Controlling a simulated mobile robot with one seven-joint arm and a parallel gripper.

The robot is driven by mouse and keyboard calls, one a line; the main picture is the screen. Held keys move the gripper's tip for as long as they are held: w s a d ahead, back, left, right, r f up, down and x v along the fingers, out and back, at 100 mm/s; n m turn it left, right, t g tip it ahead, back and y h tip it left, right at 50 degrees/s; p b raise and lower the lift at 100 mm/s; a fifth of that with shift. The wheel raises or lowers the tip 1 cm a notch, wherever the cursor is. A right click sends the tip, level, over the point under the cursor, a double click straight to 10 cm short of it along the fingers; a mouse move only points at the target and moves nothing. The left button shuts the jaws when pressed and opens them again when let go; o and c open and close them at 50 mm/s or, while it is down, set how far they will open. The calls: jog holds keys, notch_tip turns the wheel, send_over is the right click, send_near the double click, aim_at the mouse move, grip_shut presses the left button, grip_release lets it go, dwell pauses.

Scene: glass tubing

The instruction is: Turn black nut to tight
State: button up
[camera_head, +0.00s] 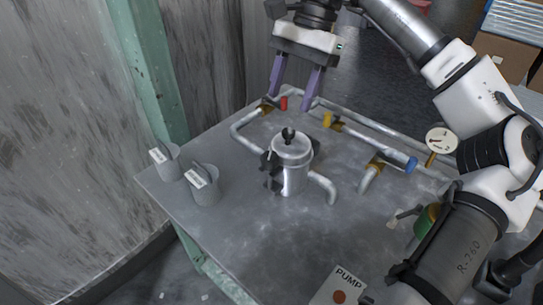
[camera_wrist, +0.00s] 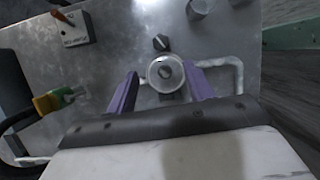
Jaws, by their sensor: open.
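My gripper (camera_head: 290,102) is open and empty, pointing down above the far side of the bench, behind the metal pot. Its two purple fingers also show in the wrist view (camera_wrist: 160,72). A shiny metal pot (camera_head: 293,178) stands upright on the bench with a black knob (camera_head: 288,133) on its lid. Black fittings (camera_head: 268,161) sit at its left side. In the wrist view, a round metal shape (camera_wrist: 165,73) lies between the fingertips in the picture, with a black piece (camera_wrist: 160,42) just above it. I cannot tell which black part is the nut or how tight it is.
Silver tubing (camera_head: 246,125) runs around the pot, with red (camera_head: 284,103), yellow (camera_head: 327,120) and blue (camera_head: 411,165) fittings. Two labelled grey cups (camera_head: 205,188) stand at left. A gauge (camera_head: 441,140), green part (camera_head: 427,220) and PUMP box (camera_head: 341,287) are right. The front-middle bench is clear.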

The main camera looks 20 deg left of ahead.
aim_at(271, 156)
jog(key=b+x, duration=0.2)
jog(key=x, duration=1)
jog(key=shift+s+a+f, duration=0.2)
jog(key=shift+s+f, duration=0.05)
jog(key=shift+c, duration=0.2)
